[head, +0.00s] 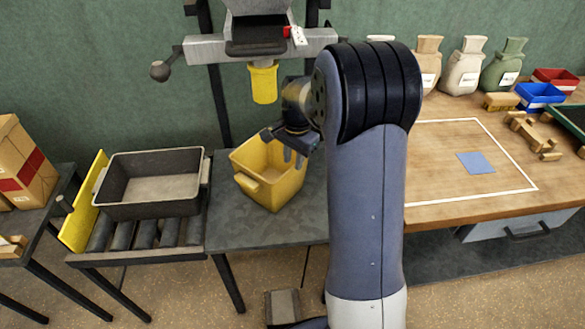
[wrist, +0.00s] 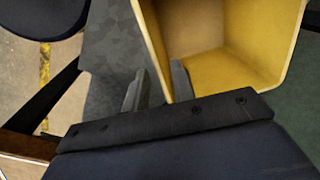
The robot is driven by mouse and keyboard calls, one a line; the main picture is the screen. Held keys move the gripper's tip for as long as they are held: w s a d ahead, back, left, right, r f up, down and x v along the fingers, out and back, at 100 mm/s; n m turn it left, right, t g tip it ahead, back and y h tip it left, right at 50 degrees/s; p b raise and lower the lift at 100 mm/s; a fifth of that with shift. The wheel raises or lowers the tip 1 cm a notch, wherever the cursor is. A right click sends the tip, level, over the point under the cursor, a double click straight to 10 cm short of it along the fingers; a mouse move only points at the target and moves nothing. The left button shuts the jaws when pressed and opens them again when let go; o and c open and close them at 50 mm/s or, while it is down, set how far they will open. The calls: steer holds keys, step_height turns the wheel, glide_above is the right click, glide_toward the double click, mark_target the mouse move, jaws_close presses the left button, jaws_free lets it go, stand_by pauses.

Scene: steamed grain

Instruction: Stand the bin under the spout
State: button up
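The yellow bin (head: 258,187) stands upright and looks empty on the dark grey table, below the yellow spout (head: 263,84) in the head view. I cannot tell if it is directly beneath the spout. My gripper (head: 294,158) points down at the bin's right rim. In the wrist view the fingers (wrist: 158,72) are apart, one on the inner side of the bin wall (wrist: 153,45) and one on the outer side. Bare table shows between the outer finger and the wall. My arm hides part of the table to the right.
A grey tray (head: 112,210) sits on the roller stand at left, beside a yellow board (head: 80,215). The dark table (head: 235,225) is clear around the bin. A wooden bench (head: 450,195) at right holds sacks, small red and blue bins and a blue card (head: 475,162).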

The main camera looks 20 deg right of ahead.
steer(key=r, duration=0.5)
steer(key=shift+s+d+r, duration=0.1)
steer(key=shift+s+d, duration=0.05)
steer(key=shift+s, duration=0.05)
